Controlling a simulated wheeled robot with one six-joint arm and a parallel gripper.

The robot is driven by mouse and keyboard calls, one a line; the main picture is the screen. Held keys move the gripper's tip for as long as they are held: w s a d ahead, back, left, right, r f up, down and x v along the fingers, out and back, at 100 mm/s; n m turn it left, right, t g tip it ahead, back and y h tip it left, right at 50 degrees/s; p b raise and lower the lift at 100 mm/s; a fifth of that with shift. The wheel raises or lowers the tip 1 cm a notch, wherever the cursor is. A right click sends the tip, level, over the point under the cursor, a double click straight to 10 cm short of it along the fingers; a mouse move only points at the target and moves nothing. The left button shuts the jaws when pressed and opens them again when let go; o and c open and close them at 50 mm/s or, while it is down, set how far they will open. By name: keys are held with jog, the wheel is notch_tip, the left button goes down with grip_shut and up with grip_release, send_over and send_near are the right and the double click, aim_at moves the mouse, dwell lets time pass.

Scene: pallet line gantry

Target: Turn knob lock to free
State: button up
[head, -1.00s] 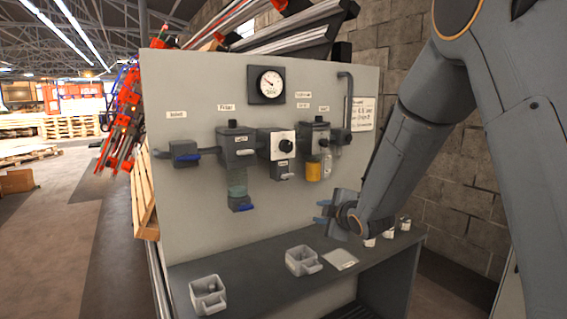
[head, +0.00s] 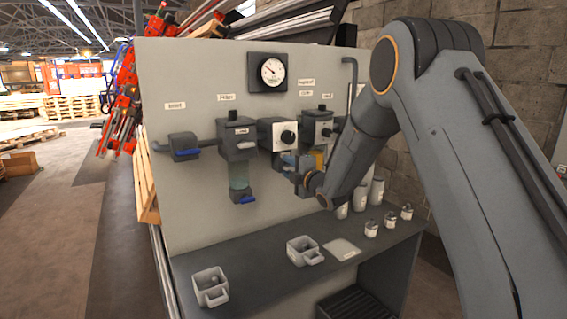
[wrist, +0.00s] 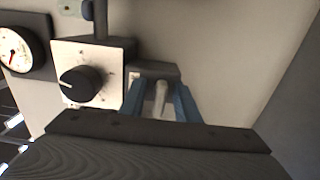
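The dark regulator knob (head: 288,137) sits on a white square plate on the panel. In the wrist view the knob (wrist: 81,84) is at left on its white plate (wrist: 112,58). A small dark box with a pale lever (wrist: 161,98), which looks like the knob lock, sits beside that plate. My gripper (wrist: 159,96) is open, with one blue finger on each side of the lever. I see gaps and no clear contact. In the head view my gripper (head: 289,168) is just below the knob and hides most of the lock.
A gauge (head: 271,71) is above the knob. A filter block (head: 238,140) and a blue-handled valve (head: 184,147) are to the left; another grey unit (head: 317,128) is close on the right. The bench below holds grey cups (head: 210,287) and small bottles (head: 371,229).

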jog(key=shift+w+a, duration=0.15)
jog(key=shift+w, duration=0.05)
grip_shut()
jog(key=shift+m, duration=0.3)
jog(key=m+b, duration=0.5)
jog(key=m, duration=1.2)
jog(key=shift+f+b, duration=0.1)
jog(key=shift+b, duration=0.3)
jog(key=shift+m, duration=0.3)
